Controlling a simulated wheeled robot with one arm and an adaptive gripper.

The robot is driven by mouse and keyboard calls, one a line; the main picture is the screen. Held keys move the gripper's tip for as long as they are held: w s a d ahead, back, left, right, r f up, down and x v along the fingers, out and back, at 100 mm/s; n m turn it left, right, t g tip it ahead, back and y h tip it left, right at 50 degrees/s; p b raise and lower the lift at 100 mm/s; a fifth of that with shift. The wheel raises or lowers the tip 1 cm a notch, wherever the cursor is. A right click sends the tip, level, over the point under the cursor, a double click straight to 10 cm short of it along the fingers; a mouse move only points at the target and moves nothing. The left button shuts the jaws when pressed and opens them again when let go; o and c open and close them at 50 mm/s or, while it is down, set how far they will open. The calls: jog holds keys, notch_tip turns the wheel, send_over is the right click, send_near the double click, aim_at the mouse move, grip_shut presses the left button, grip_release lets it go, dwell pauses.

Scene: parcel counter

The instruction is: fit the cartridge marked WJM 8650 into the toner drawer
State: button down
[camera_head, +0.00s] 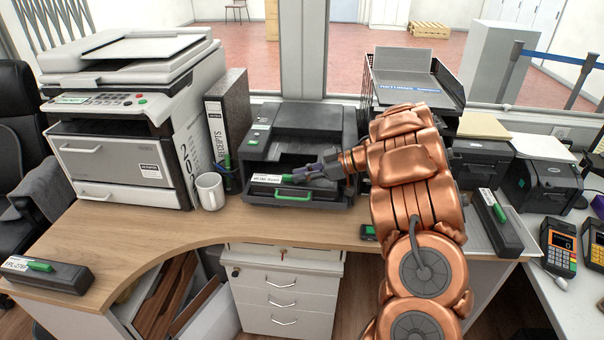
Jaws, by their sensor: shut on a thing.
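A small dark printer (315,125) stands mid-desk with its front toner drawer (322,202) pulled out, a green handle (293,198) on its face. My gripper (297,176) is at the drawer, shut on the green tab of a dark cartridge (256,186) with a white label. The cartridge lies lengthwise across the drawer, in it or just above it; I cannot tell if it is fully seated. Its label is too small to read. A second dark cartridge (60,279) with a green tab lies at the desk's left front. A third (499,222) lies at the right.
A large printer-copier (110,165), a white mug (210,191) and a receipts binder (229,118) stand left of the small printer. A paper tray (417,85) is behind my arm. More printers (541,187) and card terminals (558,247) are at right.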

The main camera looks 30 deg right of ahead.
jog(key=shift+f, duration=0.1)
jog(key=c, duration=1.2)
grip_release()
jog(key=shift+s+d+r, duration=0.15)
jog(key=shift+d+r, duration=0.05)
jog(key=shift+r, duration=0.2)
jog(key=b+v, duration=0.1)
jog(key=v, duration=1)
jog(key=shift+s+d+r, duration=0.1)
jog(key=shift+s+d, duration=0.05)
jog(key=shift+s, duration=0.1)
